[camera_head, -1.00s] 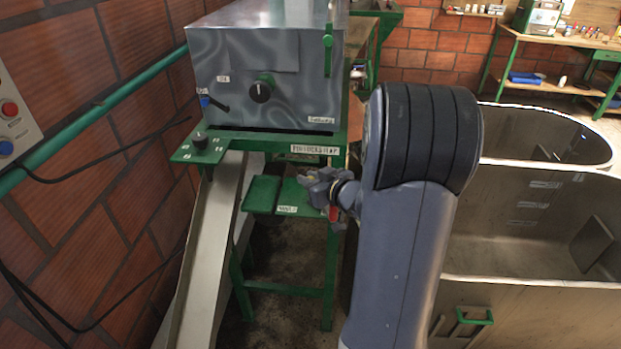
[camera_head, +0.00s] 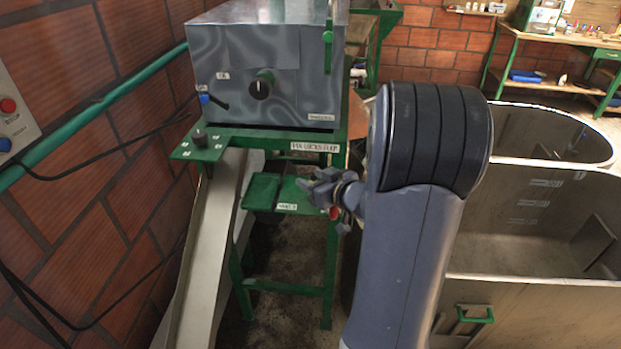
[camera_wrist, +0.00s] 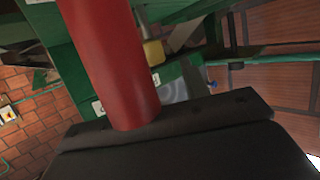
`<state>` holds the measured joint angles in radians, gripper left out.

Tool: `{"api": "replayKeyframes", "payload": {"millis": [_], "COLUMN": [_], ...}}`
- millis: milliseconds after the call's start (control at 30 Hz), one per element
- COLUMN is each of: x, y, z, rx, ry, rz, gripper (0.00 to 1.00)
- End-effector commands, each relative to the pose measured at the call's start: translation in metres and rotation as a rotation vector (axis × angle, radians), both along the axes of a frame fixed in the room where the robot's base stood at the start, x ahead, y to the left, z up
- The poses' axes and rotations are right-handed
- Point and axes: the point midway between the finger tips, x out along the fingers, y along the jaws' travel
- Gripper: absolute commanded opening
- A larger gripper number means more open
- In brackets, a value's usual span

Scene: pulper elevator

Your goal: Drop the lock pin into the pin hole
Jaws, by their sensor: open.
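My gripper (camera_head: 318,188) is open over the right part of a small green stand, at the middle of the head view. A red part (camera_head: 334,213) shows just below it. In the wrist view a thick red cylinder (camera_wrist: 108,60) stands close to the camera, behind a dark edge; I cannot tell whether it is the lock pin. A short dark knob-like piece (camera_head: 199,136) stands on the green plate (camera_head: 206,152) left of the machine; I cannot tell whether it is the pin. No empty pin hole can be made out. A sign (camera_head: 315,147) about the pin is beside the plate.
A grey metal machine (camera_head: 262,75) with a dial stands above the green stand (camera_head: 265,190). A pale sloping chute (camera_head: 208,260) runs down at left beside the brick wall (camera_head: 130,150). A large metal tank (camera_head: 530,220) fills the right. Bare floor shows under the stand.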

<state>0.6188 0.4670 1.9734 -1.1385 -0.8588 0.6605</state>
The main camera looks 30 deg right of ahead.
Motion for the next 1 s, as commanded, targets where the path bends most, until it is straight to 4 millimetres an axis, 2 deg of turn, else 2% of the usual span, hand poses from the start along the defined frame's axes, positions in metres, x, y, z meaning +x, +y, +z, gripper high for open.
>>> {"api": "replayKeyframes", "payload": {"millis": [200, 433, 633, 1000], "x": [-0.043, -0.075, -0.088, -0.088], "y": [-0.009, -0.015, -0.017, -0.016], "z": [0.013, 0.024, 0.027, 0.027], "rx": [-0.001, -0.002, 0.0, 0.0], "ry": [0.001, 0.001, 0.001, 0.001], "rz": [-0.007, -0.005, -0.003, -0.001], "gripper": [0.43, 0.43, 0.43, 0.43]}}
